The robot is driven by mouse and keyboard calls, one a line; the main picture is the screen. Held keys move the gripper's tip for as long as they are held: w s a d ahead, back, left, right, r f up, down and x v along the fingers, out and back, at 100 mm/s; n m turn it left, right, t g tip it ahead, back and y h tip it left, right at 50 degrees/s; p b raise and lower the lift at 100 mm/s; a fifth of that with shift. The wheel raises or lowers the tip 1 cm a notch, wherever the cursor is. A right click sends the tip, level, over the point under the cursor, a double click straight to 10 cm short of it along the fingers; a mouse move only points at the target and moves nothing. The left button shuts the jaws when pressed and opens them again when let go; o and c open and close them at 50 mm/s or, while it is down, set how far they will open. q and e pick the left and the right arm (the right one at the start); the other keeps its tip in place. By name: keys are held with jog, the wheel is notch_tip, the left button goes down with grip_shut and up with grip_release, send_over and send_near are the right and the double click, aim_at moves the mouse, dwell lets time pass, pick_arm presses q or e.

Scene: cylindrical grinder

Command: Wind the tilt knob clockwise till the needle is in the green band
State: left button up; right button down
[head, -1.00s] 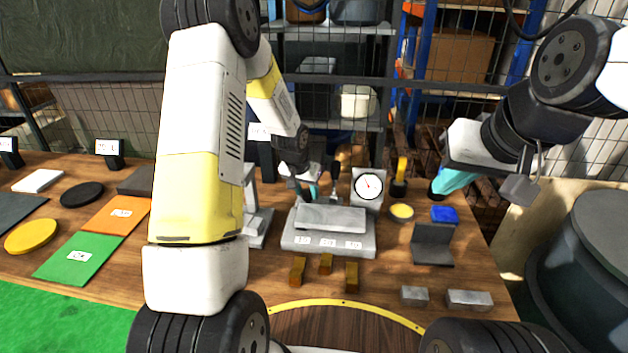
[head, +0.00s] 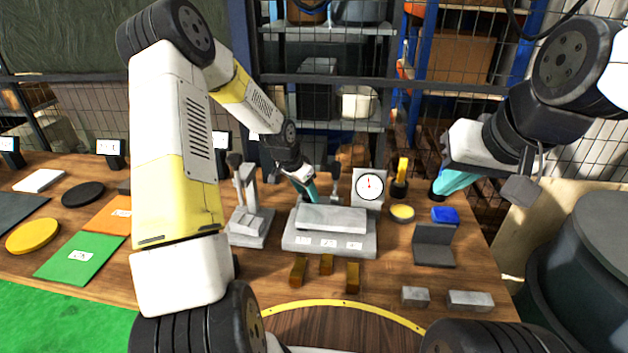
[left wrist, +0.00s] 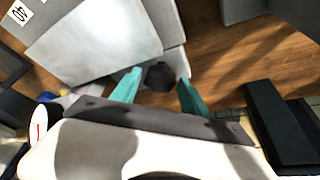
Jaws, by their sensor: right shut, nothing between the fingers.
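The grey tilt fixture (head: 300,240) with a tilted top plate stands at the middle of the bench. A white dial gauge (head: 369,187) stands at its back right. Its red needle points roughly straight up; the green band is too small to make out. In the left wrist view a dark round knob (left wrist: 161,76) sits beside the grey fixture. My left gripper (head: 311,192) is behind the fixture, its teal fingers (left wrist: 157,92) on either side of the knob with visible gaps. In the head view the knob is hidden. My right gripper (head: 455,183) is shut and empty, back right.
A small grey press (head: 248,226) stands left of the fixture. Brass blocks (head: 326,264) lie in front.

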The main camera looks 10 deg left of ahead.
pick_arm(q)
jog(key=shift+o, duration=0.4)
jog(key=shift+d, duration=0.1)
jog(key=shift+d+n, duration=0.1)
jog(key=shift+n, duration=0.7)
jog(key=n+y, duration=0.1)
jog(key=n, duration=0.2)
jog(key=shift+s+d+t+y, duration=0.1)
jog(key=shift+t+y, duration=0.2)
jog(key=s+a+r+n, duration=0.1)
jog(key=s+r, duration=0.9)
jog(key=r, duration=0.3)
jog(key=s+r+t, duration=0.1)
jog(key=s+r, duration=1)
jog(key=r, duration=0.1)
jog(key=shift+a+r+n, duration=0.35)
jog(key=shift+r+n, duration=0.05)
jog(key=shift+s, duration=0.1)
